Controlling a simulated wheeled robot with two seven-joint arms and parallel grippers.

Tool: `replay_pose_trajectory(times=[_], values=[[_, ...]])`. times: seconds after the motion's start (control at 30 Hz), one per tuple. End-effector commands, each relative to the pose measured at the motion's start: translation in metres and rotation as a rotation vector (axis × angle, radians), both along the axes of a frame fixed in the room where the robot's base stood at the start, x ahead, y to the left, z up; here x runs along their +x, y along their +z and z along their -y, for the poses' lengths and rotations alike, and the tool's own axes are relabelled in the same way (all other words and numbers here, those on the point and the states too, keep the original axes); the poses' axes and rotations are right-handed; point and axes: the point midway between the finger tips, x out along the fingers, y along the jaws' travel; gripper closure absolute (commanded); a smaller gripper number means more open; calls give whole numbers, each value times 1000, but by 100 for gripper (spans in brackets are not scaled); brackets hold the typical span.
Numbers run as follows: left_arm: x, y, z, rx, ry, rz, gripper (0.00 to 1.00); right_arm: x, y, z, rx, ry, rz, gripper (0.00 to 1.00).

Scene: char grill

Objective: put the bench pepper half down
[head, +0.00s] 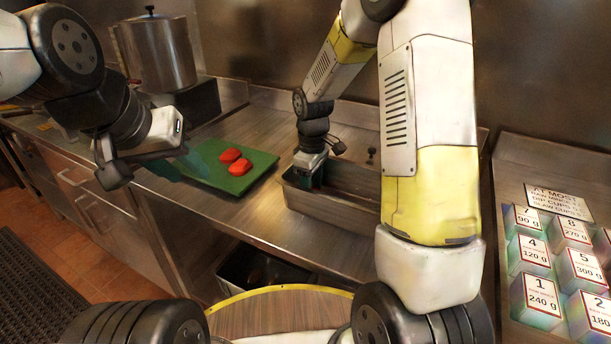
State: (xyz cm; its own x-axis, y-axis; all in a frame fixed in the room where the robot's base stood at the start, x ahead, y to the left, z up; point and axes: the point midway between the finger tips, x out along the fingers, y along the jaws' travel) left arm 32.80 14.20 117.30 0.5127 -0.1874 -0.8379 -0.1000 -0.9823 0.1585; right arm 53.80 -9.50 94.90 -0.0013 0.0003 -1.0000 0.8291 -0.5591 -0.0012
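Two red pepper pieces, one farther (229,155) and one nearer (240,167), lie close together on a green cutting board (262,162) on the steel counter. I cannot tell which of them is the bench pepper half. My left gripper (184,165) is over the left end of the board, left of the red pieces and apart from them. Its fingers blend with the board, so its opening and any held thing are unclear. My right gripper (310,178) points down at the left end of a steel pan (335,207). Its fingertips are partly hidden.
A lidded steel pot (158,52) stands at the back left. Numbered weight boxes (535,298) and a sign (558,202) are at the right. A dark bin (262,270) is below the counter edge. The counter between board and pan is clear.

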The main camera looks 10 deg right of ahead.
Motion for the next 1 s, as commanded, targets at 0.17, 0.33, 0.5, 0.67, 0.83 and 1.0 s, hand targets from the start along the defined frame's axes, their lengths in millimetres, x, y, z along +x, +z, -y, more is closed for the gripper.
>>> replay_pose_trajectory(times=[0.17,0.33,0.5,0.67,0.83,1.0], values=[[0,0,0,0,0,0,64,0,-2,0,0,0,0,89],[0,0,0,0,0,0,64,0,-2,0,1,0,1,28],[0,0,0,0,0,0,64,0,-2,0,0,0,0,28],[0,0,0,0,0,0,64,0,0,0,1,0,1,28],[0,0,0,0,0,0,64,1,21,0,1,0,3,28],[0,0,0,0,0,0,64,1,59,0,1,0,6,28]])
